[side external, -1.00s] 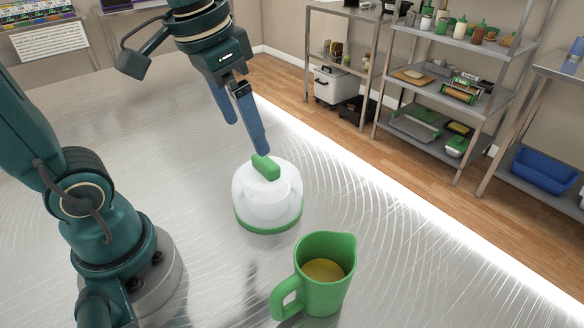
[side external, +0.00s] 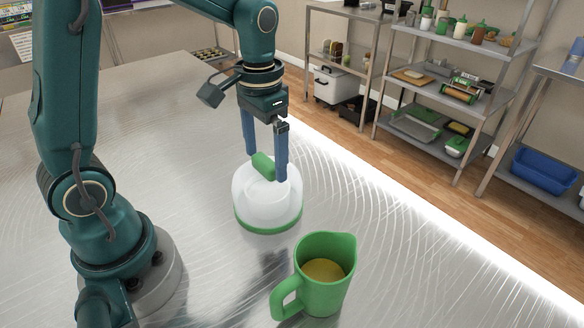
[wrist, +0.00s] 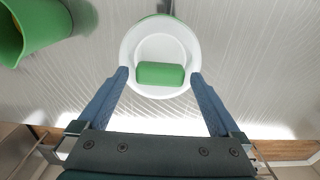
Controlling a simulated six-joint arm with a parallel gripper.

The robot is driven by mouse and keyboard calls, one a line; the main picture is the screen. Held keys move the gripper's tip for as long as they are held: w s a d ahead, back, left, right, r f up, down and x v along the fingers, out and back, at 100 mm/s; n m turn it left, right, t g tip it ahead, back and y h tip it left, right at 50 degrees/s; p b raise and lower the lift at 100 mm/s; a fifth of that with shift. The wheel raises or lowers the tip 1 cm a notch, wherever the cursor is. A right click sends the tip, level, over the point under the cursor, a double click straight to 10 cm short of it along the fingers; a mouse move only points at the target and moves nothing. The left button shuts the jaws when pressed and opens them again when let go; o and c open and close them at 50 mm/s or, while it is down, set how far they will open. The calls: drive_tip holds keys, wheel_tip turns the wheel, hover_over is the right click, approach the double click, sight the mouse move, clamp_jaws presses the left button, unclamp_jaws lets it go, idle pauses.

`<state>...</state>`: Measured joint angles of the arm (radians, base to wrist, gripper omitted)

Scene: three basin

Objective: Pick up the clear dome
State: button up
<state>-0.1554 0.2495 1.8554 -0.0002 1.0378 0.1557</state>
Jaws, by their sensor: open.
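The clear dome (side external: 250,192) sits upright on a base with a green rim on the metal table. It looks whitish and has a green block handle (side external: 263,166) on top. In the wrist view the dome (wrist: 160,45) shows as a pale round shape with the green handle (wrist: 160,74) on it. My gripper (side external: 267,168) is open and points down at the top of the dome. In the wrist view its two blue fingers (wrist: 159,76) stand on either side of the handle, apart from it. Nothing is held.
A green jug (side external: 325,285) with yellowish contents stands on the table to the right and in front of the dome; it also shows in the wrist view (wrist: 30,28). The table (side external: 400,245) is otherwise clear around the dome. Shelves (side external: 450,95) stand beyond the table edge.

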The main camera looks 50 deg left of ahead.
drive_tip(key=shift+f, duration=0.1)
clamp_jaws()
idle(0.3)
